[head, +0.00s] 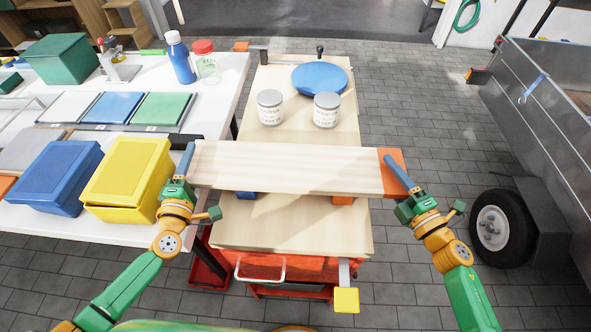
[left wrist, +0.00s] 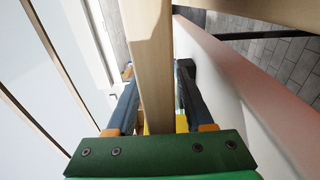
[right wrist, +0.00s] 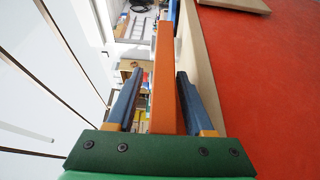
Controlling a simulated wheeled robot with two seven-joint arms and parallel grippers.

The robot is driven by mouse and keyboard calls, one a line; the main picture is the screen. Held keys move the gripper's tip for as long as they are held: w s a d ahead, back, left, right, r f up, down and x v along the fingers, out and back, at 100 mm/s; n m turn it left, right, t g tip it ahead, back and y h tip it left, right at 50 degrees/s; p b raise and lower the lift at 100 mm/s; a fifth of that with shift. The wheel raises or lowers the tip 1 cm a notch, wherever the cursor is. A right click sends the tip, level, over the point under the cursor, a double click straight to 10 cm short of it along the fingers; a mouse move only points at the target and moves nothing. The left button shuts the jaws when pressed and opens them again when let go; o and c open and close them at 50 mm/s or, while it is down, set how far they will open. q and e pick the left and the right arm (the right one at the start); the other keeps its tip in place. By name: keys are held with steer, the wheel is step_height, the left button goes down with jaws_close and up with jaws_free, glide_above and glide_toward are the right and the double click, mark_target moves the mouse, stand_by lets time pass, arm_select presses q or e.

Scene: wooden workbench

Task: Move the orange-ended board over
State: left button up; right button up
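The long pale wooden board (head: 285,168) lies crosswise over the bench, its orange end (head: 393,160) at the right. A blue block (head: 246,195) and an orange block (head: 342,200) peek out under its near edge; I cannot tell whether it touches them. My left gripper (head: 187,162) is at the plain end; in the left wrist view its fingers stand either side of the board (left wrist: 152,70) with gaps. My right gripper (head: 397,172) is at the orange end; in the right wrist view its fingers straddle the orange end (right wrist: 163,90), with gaps showing.
Two cans (head: 270,108) and a blue disc (head: 320,79) stand behind the board on the wooden bench (head: 290,235). The bench's front part is clear. A white table (head: 40,222) with yellow (head: 128,175) and blue boxes is at the left. A trailer (head: 540,110) stands at the right.

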arm_select(q)
steer(key=shift+s, duration=0.1)
steer(key=s, duration=1.1)
steer(key=shift+s+d, duration=0.3)
steer(key=shift+d, duration=0.1)
arm_select(e)
steer(key=shift+s, duration=0.1)
arm_select(q)
steer(key=shift+s, duration=0.1)
arm_select(e)
steer(key=v, duration=1.1)
steer(key=shift+s+d, duration=0.25)
steer(key=shift+s, duration=0.15)
